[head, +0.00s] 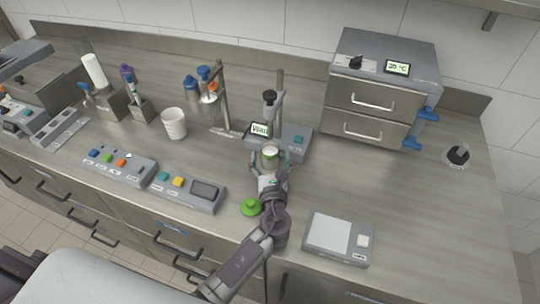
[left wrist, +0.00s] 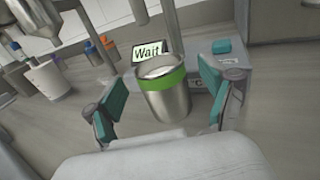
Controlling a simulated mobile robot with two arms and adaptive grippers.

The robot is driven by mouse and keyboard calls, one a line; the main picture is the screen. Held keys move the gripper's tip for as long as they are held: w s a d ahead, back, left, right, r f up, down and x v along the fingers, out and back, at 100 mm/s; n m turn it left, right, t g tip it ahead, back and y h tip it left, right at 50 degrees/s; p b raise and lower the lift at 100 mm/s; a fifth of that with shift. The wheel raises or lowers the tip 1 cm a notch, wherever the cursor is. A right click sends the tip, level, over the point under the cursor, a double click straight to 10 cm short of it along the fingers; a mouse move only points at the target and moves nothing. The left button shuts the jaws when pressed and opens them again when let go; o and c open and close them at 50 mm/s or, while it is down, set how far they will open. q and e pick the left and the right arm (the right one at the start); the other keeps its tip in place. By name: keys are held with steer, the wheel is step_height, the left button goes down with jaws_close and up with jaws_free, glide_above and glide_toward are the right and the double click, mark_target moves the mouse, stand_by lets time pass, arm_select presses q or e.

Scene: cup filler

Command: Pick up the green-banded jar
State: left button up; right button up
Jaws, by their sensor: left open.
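The green-banded jar (head: 270,153) is a steel cylinder with a green band near its top. It stands upright at the front of a grey device with a display and a vertical post. In the left wrist view the jar (left wrist: 164,90) is between the open fingers of my left gripper (left wrist: 168,105), with a gap visible on each side. In the head view my left gripper (head: 268,172) reaches toward the jar from the front. My right gripper is not in view.
The device's display (left wrist: 148,52) reads "Wait". A green knobbed lid (head: 251,207) lies beside my left arm. A scale (head: 338,238) stands to the right, control boxes (head: 188,188) to the left, and a white cup (head: 173,123) behind them. A drawer unit (head: 380,90) stands at back right.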

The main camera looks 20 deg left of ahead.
arm_select(q)
steer(key=x, duration=0.2)
steer(key=shift+w+a+f, duration=0.1)
steer(key=shift+w+a, duration=0.05)
steer(key=shift+w, duration=0.15)
steer(key=shift+s, duration=0.1)
steer(key=shift+c, duration=1.2)
steer(key=c, duration=1.1)
steer(key=shift+r, duration=0.2)
